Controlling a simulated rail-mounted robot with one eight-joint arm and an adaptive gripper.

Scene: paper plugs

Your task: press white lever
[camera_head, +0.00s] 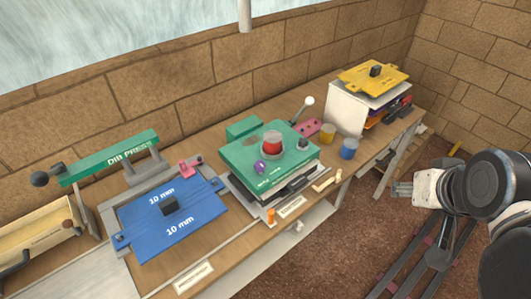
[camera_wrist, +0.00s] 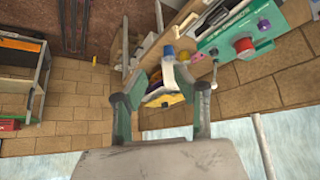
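A lever with a white ball knob (camera_head: 309,101) rises at a slant from the back right of the green machine (camera_head: 240,150) on the bench. A small cream-white handle (camera_head: 327,181) sits at the bench's front edge, right of the machine; I cannot tell which of the two is the task's lever. My gripper (camera_head: 402,189) is right of the bench, over the floor, apart from both. In the wrist view my gripper's two fingers (camera_wrist: 160,92) are spread with no object held. The green machine also shows in the wrist view (camera_wrist: 225,28), upper right.
The machine bears a red knob (camera_head: 271,144) and a purple knob (camera_head: 260,166). A yellow cup (camera_head: 328,133) and blue cup (camera_head: 349,148) stand right of it, near a white box (camera_head: 347,108). A blue plate (camera_head: 150,235) lies left. Floor between bench and rails is clear.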

